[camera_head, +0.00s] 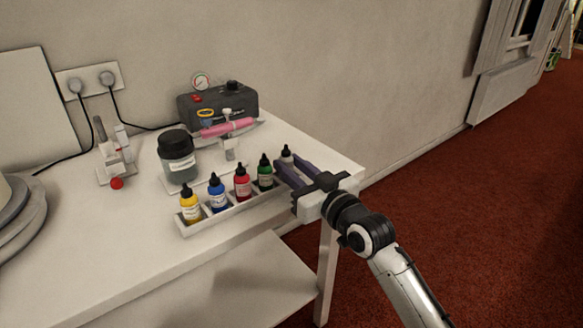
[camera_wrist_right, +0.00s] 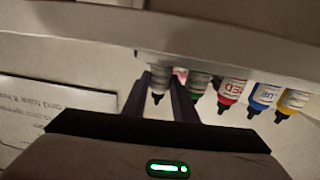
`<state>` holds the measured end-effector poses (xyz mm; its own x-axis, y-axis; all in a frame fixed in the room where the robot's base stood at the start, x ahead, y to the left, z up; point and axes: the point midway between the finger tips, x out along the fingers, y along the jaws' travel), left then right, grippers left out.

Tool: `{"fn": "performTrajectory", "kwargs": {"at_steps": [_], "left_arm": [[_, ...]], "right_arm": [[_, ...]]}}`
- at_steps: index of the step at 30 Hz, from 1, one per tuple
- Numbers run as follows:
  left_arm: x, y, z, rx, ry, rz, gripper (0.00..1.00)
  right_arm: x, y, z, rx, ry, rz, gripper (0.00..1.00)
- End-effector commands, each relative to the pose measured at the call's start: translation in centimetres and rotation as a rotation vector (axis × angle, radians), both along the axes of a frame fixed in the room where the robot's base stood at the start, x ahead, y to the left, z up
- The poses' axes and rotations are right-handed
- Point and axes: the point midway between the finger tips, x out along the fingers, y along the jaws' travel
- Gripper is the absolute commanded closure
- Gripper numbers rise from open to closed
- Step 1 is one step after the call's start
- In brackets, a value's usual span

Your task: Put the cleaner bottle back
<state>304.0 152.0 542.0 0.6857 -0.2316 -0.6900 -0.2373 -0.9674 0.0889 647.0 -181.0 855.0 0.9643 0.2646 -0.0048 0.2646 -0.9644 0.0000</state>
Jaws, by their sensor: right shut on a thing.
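The cleaner bottle (camera_head: 286,156) is pale with a dark tip and stands upright at the right end of the white bottle rack (camera_head: 232,212). My right gripper (camera_head: 284,169) reaches in from the right and is shut on it. The fingers hide most of its body in the head view. In the right wrist view, which is upside down, the bottle (camera_wrist_right: 157,70) sits between the two fingers (camera_wrist_right: 160,85), in line with the other bottles. Whether its base rests on the rack floor is hidden. My left gripper is not in view.
Yellow (camera_head: 190,207), blue (camera_head: 217,194), red (camera_head: 242,183) and green (camera_head: 265,174) bottles stand in the rack. Behind are a dark-lidded jar (camera_head: 178,160), a pink airbrush (camera_head: 226,128) and a compressor (camera_head: 215,107). The table's front left (camera_head: 110,260) is clear.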

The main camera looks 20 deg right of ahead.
Motion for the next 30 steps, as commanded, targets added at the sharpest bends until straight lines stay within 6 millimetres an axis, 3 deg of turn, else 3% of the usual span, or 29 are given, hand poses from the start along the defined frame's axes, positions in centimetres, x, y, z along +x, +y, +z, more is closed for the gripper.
{"fn": "performTrajectory", "kwargs": {"at_steps": [5, 6, 7, 17, 22, 30], "left_arm": [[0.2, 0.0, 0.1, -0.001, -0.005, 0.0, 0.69], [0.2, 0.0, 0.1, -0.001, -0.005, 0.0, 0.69], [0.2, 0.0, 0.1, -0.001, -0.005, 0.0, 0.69], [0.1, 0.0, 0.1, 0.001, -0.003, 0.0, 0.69], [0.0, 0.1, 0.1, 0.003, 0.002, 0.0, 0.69], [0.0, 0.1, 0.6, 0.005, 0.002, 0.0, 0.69]], "right_arm": [[0.0, 0.0, -0.2, -0.001, -0.001, 0.0, 0.85], [0.0, 0.0, -0.2, 0.0, -0.001, 0.0, 0.7], [0.0, 0.0, -0.2, 0.0, 0.0, 0.0, 0.67], [0.0, 0.0, 0.2, 0.0, -0.001, 0.0, 0.67], [-2.2, -0.6, 0.0, -0.003, 0.002, 0.0, 0.67], [-7.8, -2.2, 0.0, -0.003, 0.002, 0.0, 0.67]]}}
